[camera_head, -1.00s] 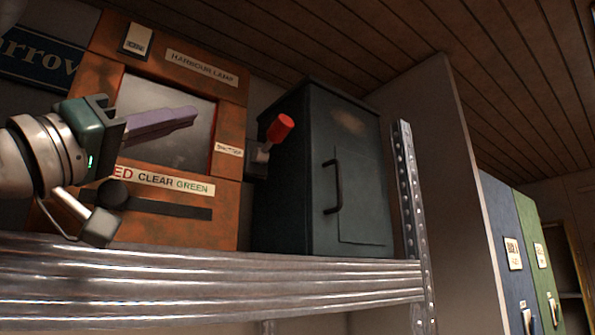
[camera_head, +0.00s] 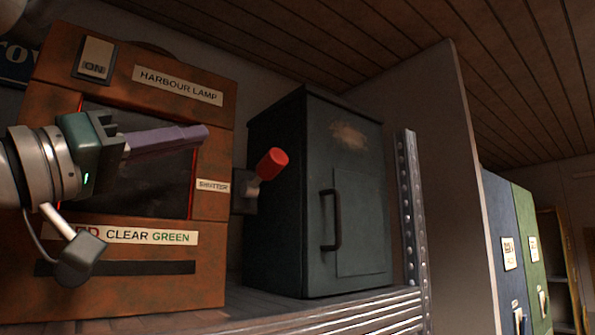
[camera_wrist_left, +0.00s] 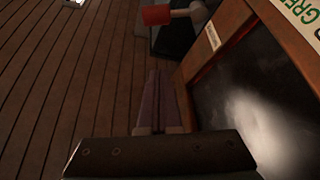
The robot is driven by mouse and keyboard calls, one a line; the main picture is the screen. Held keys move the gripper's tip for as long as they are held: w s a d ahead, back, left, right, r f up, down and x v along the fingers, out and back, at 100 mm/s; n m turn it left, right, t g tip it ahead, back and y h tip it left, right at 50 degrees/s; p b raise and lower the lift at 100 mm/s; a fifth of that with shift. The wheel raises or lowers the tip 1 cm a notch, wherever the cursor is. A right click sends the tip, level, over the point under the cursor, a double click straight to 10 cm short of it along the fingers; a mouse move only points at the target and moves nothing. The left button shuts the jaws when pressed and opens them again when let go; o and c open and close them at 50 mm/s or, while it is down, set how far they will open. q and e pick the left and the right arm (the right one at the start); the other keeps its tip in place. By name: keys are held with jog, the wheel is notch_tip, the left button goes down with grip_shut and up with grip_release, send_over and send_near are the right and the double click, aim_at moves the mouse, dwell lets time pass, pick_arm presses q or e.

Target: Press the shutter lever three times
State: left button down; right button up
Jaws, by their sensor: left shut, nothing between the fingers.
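The shutter lever (camera_head: 268,165) has a red knob and a short metal stem. It sticks out from a dark mount on the right side of the orange-brown harbour lamp (camera_head: 205,262), beside a label reading SHUTTER (camera_head: 213,186). My left gripper (camera_head: 206,136) is shut and empty. Its purple fingers are in front of the lamp's dark window and point right toward the lever, with a gap between. In the left wrist view the lever's red knob (camera_wrist_left: 157,15) is at the top, beyond the fingertips (camera_wrist_left: 155,75). My right gripper is not in view.
A dark green metal cabinet (camera_head: 360,220) with a handle stands right of the lamp on a metal shelf (camera_head: 340,312). A perforated upright (camera_head: 410,200) is at the shelf's right. Blue (camera_head: 503,230) and green (camera_head: 532,240) panels stand farther right.

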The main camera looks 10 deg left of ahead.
pick_arm(q)
notch_tip(320, 180, up, 5)
jog(key=p, duration=0.5)
send_over(262, 174)
jog(key=s+a, duration=0.1)
jog(key=a, duration=0.2)
jog(key=f, duration=0.1)
jog(key=d+f+b, duration=0.1)
jog(key=f, duration=0.1)
jog(key=d+f+b, duration=0.1)
jog(key=shift+s+f, duration=0.15)
jog(key=shift+f, duration=0.05)
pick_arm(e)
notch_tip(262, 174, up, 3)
